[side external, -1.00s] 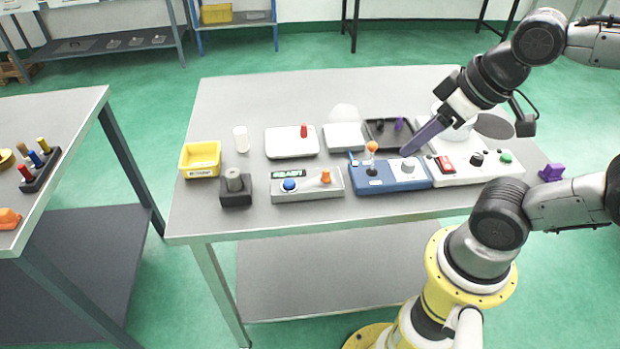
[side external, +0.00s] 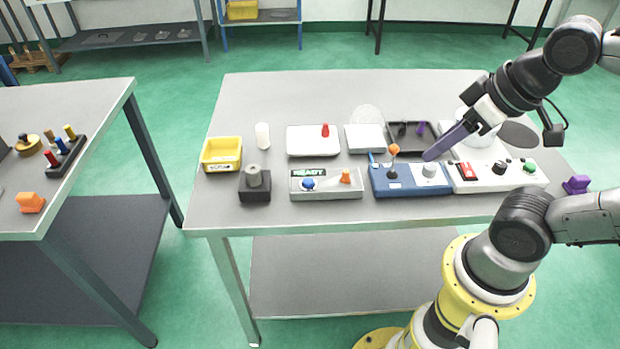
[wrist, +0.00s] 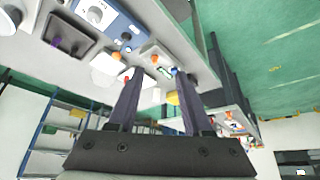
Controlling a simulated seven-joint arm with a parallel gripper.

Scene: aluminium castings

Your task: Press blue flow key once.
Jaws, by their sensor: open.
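A grey box (side external: 326,195) near the front of the table carries a round blue key (side external: 308,184), an orange knob (side external: 346,176) and a small display (side external: 310,172) that reads READY. The blue key looks raised and nothing touches it. In the wrist view the blue key (wrist: 174,71) is small, between my fingers. My gripper (side external: 428,157) is above and just behind the blue control panel (side external: 405,187), well to the right of the grey box. Its fingers overlap in the side view; the wrist view shows them (wrist: 158,76) apart with nothing between them.
A white panel (side external: 510,183) with red, black and green controls stands right. A yellow bin (side external: 221,160) and a dark block (side external: 254,190) stand left. The table's back left is clear.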

